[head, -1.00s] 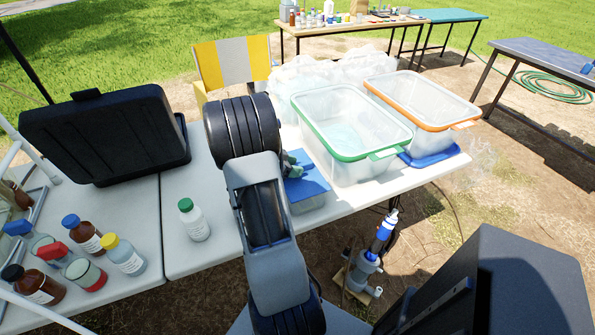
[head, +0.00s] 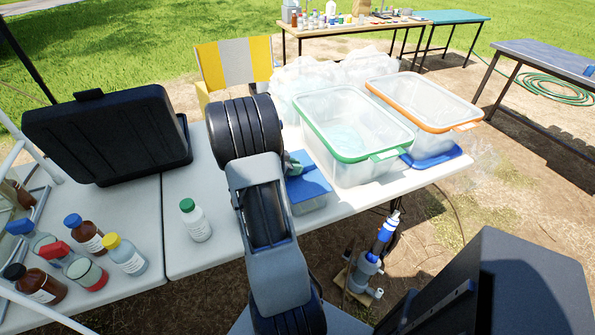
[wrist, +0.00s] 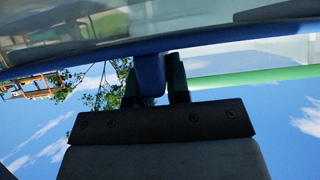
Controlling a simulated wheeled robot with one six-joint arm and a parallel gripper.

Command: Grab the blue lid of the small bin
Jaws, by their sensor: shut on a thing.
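The small bin (head: 310,205) is clear and stands on the white table, just right of my arm. Its flat blue lid (head: 312,184) lies over its top, and I cannot tell whether there is a gap. My gripper (head: 295,164) is at the lid's far left edge, partly hidden behind my wrist. In the wrist view my gripper's two dark fingers (wrist: 160,82) are on either side of a blue tab of the lid (wrist: 149,74), shut on it. The lid's blue edge also runs across the wrist view.
A green-rimmed clear bin (head: 347,156) stands close to the right of the small bin. An orange-rimmed bin (head: 425,124) is beyond it. A white bottle with a green cap (head: 196,221) and a black case (head: 105,135) are to the left.

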